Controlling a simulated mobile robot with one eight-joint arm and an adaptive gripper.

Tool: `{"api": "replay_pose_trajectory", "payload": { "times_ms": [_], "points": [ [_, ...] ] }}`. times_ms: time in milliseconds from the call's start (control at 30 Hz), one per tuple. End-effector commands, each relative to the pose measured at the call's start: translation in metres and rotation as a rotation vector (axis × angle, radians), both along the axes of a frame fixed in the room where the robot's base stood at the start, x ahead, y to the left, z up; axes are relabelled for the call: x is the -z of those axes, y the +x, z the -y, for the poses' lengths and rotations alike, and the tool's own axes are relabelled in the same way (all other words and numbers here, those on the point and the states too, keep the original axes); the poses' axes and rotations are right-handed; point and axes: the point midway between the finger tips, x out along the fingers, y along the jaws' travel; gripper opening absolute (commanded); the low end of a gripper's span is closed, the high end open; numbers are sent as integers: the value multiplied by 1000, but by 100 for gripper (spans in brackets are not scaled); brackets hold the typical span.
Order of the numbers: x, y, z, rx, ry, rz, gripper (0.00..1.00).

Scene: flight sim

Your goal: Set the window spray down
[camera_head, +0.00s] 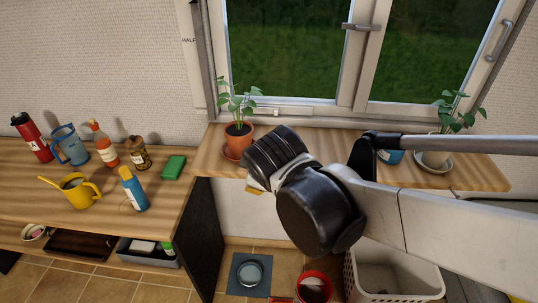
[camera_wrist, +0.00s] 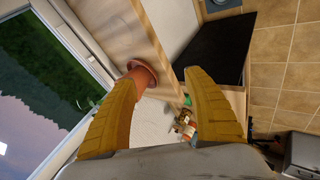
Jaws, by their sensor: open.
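A blue bottle with an orange cap (camera_head: 133,190), which may be the window spray, stands upright on the left wooden counter (camera_head: 100,232) near its front edge. I cannot tell for sure that it is the spray. My gripper (camera_wrist: 158,84) is open with its yellow fingers apart and nothing between them. In the head view it is mostly hidden behind my black wrist, in front of the windowsill (camera_head: 212,160) and right of the counter. A blue object (camera_head: 391,157) on the sill is partly hidden by my arm.
A potted plant (camera_head: 238,137) stands on the sill close to my gripper; its pot shows in the wrist view (camera_wrist: 140,72). Another plant (camera_head: 437,150) stands right. The counter holds a red flask (camera_head: 32,138), blue jug (camera_head: 70,146), yellow watering can (camera_head: 82,192) and green sponge (camera_head: 173,167).

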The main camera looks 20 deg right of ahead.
Motion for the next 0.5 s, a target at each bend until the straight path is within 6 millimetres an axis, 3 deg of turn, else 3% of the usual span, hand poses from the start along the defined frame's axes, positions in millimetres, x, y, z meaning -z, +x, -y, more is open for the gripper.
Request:
{"api": "replay_pose_trajectory", "payload": {
  "times_ms": [33,200,333,500],
  "points": [
    [-2,-22,20,133,115,-13,60],
    [0,-80,51,518,465,-46,60],
    [3,-104,58,693,620,-58,60],
    [4,-113,60,766,687,-64,60]
  ]
}}
